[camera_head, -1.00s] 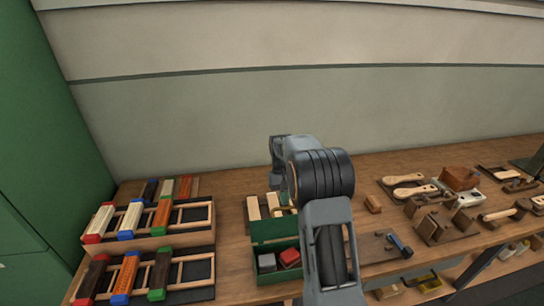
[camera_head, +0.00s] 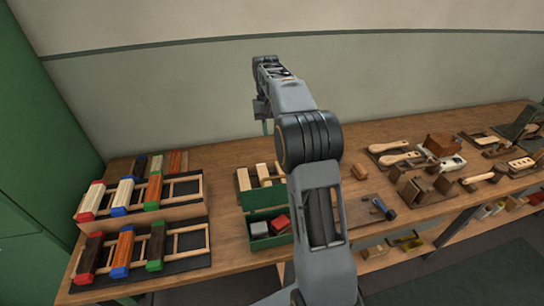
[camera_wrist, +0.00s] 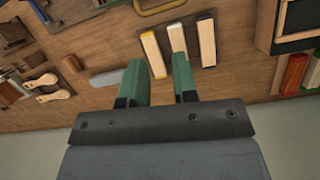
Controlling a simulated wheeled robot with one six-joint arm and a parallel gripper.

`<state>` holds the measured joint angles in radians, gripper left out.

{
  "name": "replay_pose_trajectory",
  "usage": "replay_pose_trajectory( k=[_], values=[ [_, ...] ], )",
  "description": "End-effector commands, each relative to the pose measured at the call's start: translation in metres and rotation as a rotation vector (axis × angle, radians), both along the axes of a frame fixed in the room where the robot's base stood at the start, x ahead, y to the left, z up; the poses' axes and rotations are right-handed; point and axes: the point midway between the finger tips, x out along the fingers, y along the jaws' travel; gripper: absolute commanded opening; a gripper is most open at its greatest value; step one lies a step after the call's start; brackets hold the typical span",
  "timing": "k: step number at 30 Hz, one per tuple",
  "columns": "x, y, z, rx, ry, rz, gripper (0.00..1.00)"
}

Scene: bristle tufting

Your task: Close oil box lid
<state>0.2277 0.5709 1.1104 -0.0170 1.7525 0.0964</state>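The green oil box (camera_head: 284,240) stands on the wooden bench, left of my forearm in the head view. Its lid (camera_head: 263,196) is open and stands up at the back of the box. A grey block and a red block show inside. My gripper's two green fingers (camera_wrist: 160,82) are apart with nothing between them in the wrist view. In the head view my gripper is up beyond the box, and its fingertips are hard to make out. The wrist view does not clearly show the box.
Pale bars (camera_head: 263,174) lie on the bench right behind the lid, and show in the wrist view (camera_wrist: 207,42). Racks of coloured-end blocks (camera_head: 120,250) stand at the left. Wooden brushes and blocks (camera_head: 417,188) crowd the right. A wall rises behind the bench.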

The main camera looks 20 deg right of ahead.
Motion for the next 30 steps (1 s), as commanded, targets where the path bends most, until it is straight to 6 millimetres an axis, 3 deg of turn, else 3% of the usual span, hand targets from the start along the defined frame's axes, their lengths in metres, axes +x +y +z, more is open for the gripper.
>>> replay_pose_trajectory(
  k=[1,5,9,15,23,30],
  values=[
    [-0.007,0.001,0.008,-0.032,-0.008,-0.108,0.32],
    [-0.017,0.003,0.007,-0.129,-0.03,-0.453,0.39],
    [-0.023,0.005,-0.003,-0.215,-0.044,-0.808,0.39],
    [-0.023,0.005,-0.018,-0.296,-0.047,-1.19,0.39],
    [-0.02,0.005,-0.025,-0.331,-0.054,-1.391,0.39],
    [-0.026,0.006,-0.06,-0.335,-0.049,-1.399,0.39]
  ],
)
